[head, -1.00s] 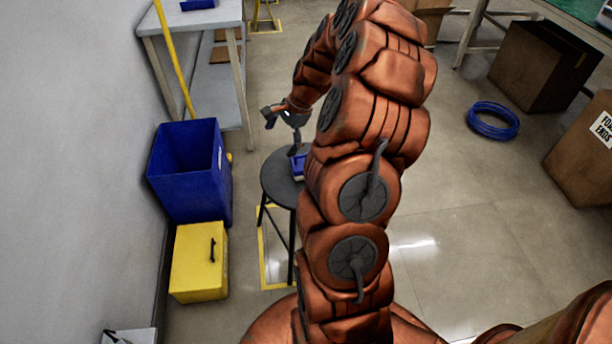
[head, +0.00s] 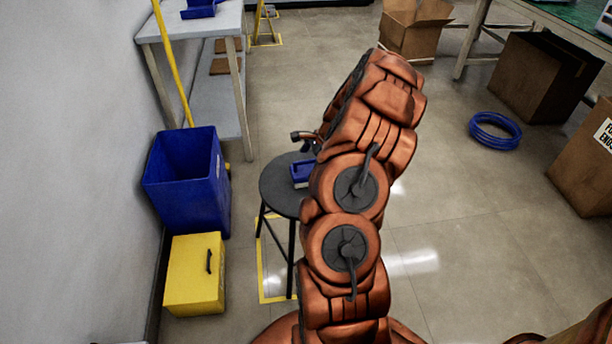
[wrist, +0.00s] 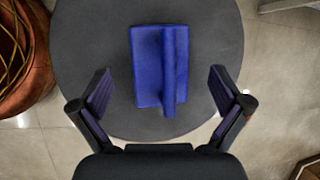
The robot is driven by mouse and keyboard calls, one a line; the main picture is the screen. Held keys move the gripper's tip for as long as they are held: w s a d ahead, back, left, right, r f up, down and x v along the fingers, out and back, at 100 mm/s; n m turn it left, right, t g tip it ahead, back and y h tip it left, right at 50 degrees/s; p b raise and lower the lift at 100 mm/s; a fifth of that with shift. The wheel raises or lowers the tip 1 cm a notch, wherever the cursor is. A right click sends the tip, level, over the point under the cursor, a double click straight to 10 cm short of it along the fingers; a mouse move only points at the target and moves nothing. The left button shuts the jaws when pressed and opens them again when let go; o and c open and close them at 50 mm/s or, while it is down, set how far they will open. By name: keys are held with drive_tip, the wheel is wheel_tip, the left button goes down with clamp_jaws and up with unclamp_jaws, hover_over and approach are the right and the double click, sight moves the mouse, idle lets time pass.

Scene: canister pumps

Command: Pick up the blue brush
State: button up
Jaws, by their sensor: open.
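The blue brush (wrist: 150,68) lies on the round dark stool (wrist: 85,35), with its raised handle ridge running away from me in the wrist view. In the head view the brush (head: 301,172) shows only in part on the stool (head: 275,186), the rest hidden behind my arm. My gripper (wrist: 159,83) is open and empty in the wrist view, its two fingers apart to the left and right of the brush. I cannot tell from the pictures how high it is above the stool. In the head view my gripper is mostly hidden by my arm.
A blue bin (head: 185,185) and a yellow box (head: 194,275) stand left of the stool by the wall. A white table (head: 165,25) with a yellow pole against it is behind. A blue hose coil (head: 495,131) and cardboard boxes (head: 545,75) are at right. The floor between is clear.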

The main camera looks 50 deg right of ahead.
sight(303, 171)
drive_tip(key=x, duration=0.3)
drive_tip(key=shift+a+f, duration=0.1)
drive_tip(key=c, duration=1.2)
drive_tip(key=shift+r, duration=1.7)
drive_tip(key=shift+s+r, duration=0.2)
drive_tip(key=s+a, duration=0.2)
drive_tip(key=s, duration=0.2)
drive_tip(key=s+a+r+p, duration=0.1)
drive_tip(key=s+a, duration=0.1)
drive_tip(key=s, duration=0.3)
drive_tip(key=s+a, duration=0.3)
drive_tip(key=s, duration=0.2)
drive_tip(key=shift+a+r+p, duration=0.1)
drive_tip(key=shift+r+p, duration=0.05)
drive_tip(key=shift+p, duration=0.2)
